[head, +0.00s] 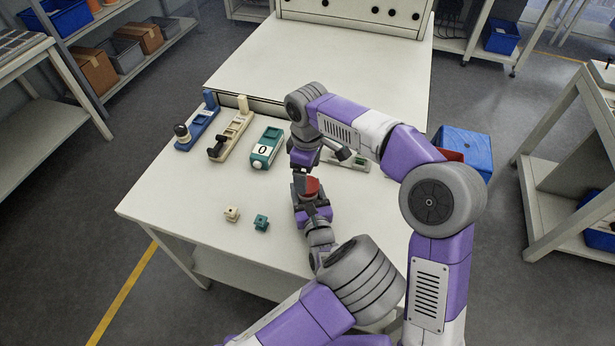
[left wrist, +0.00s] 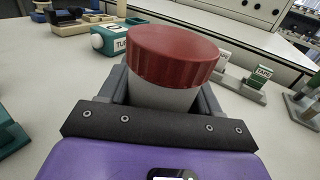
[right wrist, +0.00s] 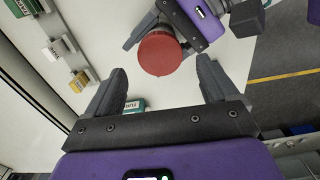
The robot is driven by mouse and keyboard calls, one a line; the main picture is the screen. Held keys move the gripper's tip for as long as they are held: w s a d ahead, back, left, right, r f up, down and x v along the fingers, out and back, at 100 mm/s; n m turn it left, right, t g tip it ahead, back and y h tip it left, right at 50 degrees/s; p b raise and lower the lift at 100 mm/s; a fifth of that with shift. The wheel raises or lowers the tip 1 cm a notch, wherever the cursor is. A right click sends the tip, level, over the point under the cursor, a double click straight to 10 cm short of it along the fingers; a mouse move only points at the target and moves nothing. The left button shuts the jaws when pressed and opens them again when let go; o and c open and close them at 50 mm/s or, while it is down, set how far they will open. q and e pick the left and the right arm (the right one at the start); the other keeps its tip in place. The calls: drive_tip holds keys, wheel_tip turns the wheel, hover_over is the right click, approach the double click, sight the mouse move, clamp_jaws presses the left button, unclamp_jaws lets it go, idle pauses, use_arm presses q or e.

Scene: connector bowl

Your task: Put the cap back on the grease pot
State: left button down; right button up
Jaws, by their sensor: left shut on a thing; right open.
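The grease pot (left wrist: 165,95) is a pale cylinder held between the fingers of my left gripper (left wrist: 165,90). The red ribbed cap (left wrist: 175,52) sits over the pot's top; I cannot tell how firmly it is seated. In the head view the cap (head: 311,186) shows just above my left gripper (head: 312,200), over the table. My right gripper (right wrist: 160,80) is open and empty. In the right wrist view the cap (right wrist: 158,54) lies ahead, close to the gap between its fingertips. The right arm partly hides that gripper in the head view.
A blue (head: 197,125), a beige (head: 231,137) and a teal device (head: 264,148) stand at the table's left. A beige block (head: 232,214) and a teal block (head: 261,222) lie in front. A blue bin (head: 466,144) stands at the right. The table's back is clear.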

sight(308, 184)
drive_tip(key=shift+r, duration=0.3)
drive_tip(key=shift+c, duration=0.4)
drive_tip(key=n, duration=0.2)
drive_tip(key=r+n, duration=0.1)
drive_tip(key=n, duration=0.3)
drive_tip(key=shift+r, duration=0.25)
drive_tip(key=n, duration=0.3)
drive_tip(key=shift+r+n, duration=0.4)
drive_tip(key=n, duration=0.2)
drive_tip(key=r+n, duration=0.1)
drive_tip(key=n, duration=0.1)
drive_tip(key=shift+f, duration=0.1)
drive_tip(key=shift+f, duration=3.95)
